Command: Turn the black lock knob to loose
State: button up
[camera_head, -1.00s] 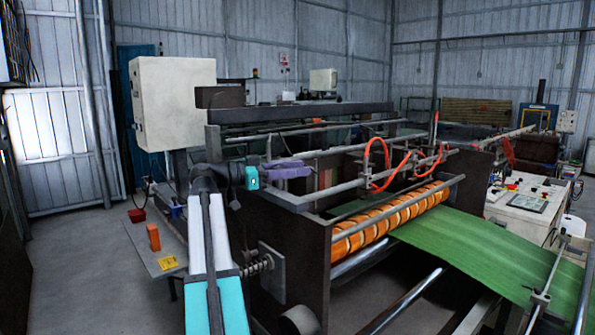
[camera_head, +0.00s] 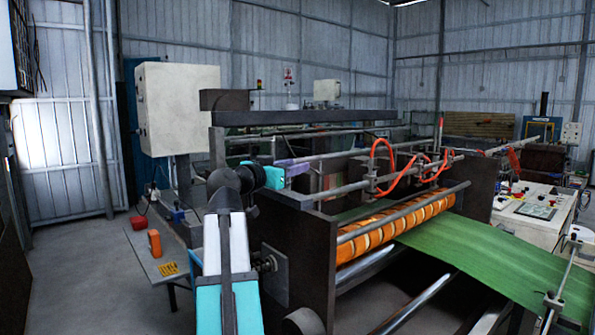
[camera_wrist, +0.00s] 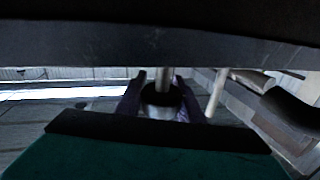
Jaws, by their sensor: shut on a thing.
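The black lock knob (camera_wrist: 160,98) shows small in the wrist view as a dark round part with a pale grey rod rising from it. My gripper (camera_wrist: 160,107) has one dark finger on each side of the knob and is shut on it. The fingers hide the knob's sides, and I cannot tell how far it is turned. In the head view my gripper (camera_head: 294,167) is a small purple shape at the machine's near left end, by the bars. The knob cannot be made out there.
A dark side frame (camera_head: 312,250) and long steel bars (camera_head: 385,222) stand close to my arm. Orange rollers (camera_head: 392,229) and a green sheet (camera_head: 475,258) lie to the right. A side table (camera_head: 165,268) with an orange object (camera_head: 154,243) stands at left.

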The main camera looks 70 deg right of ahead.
jog(key=shift+w+f+n+t+h, duration=0.15)
jog(key=shift+n+t+h, duration=0.15)
jog(key=shift+n+t, duration=0.85)
jog(key=shift+w+t, duration=0.1)
jog(key=shift+t, duration=0.25)
jog(key=o, duration=1)
jog(key=shift+a, duration=0.1)
jog(key=shift+o, duration=0.2)
jog(key=w+a+b, duration=0.2)
jog(key=a, duration=1.1)
jog(key=shift+a, duration=0.3)
